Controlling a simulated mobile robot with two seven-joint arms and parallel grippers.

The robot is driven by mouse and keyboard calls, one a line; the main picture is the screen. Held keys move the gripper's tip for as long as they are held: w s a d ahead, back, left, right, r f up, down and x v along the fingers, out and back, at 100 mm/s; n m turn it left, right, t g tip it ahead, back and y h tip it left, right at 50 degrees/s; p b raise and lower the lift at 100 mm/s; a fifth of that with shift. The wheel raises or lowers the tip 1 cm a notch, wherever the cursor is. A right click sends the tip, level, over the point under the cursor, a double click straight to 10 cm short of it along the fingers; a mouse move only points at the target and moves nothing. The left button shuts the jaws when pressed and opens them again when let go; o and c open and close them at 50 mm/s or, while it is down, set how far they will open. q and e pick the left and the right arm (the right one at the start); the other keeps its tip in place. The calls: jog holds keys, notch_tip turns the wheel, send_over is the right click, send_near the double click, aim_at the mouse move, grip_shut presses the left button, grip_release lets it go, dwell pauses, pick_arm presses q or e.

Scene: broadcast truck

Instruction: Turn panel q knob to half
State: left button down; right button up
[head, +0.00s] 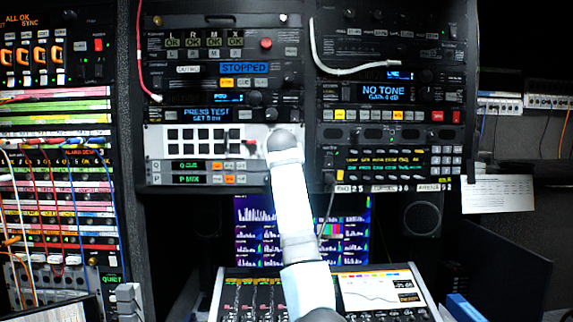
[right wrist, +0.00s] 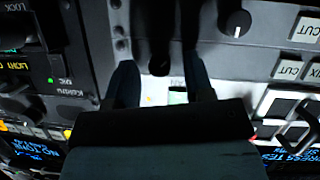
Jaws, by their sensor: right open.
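Panel Q (head: 194,165) is a narrow strip with a lit display and small buttons, directly above the similar P strip (head: 194,179) in the middle rack. My right arm rises in front of their right ends in the head view and hides any knobs there. In the right wrist view, which looks upside down, my right gripper (right wrist: 160,92) is open, its two dark fingers apart. A black knob with a white pointer mark (right wrist: 235,20) is outside the fingers, beside the CUT buttons. I cannot tell whether it belongs to panel Q. A dark form crosses between the fingers. My left gripper is out of view.
A white panel with black keys (head: 205,139) is just above panel Q. The NO TONE unit (head: 385,92) is up to the right. Below are a monitor (head: 253,222) and a console (head: 382,290). A white cable (head: 335,68) loops across the right rack.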

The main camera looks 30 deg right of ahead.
grip_shut()
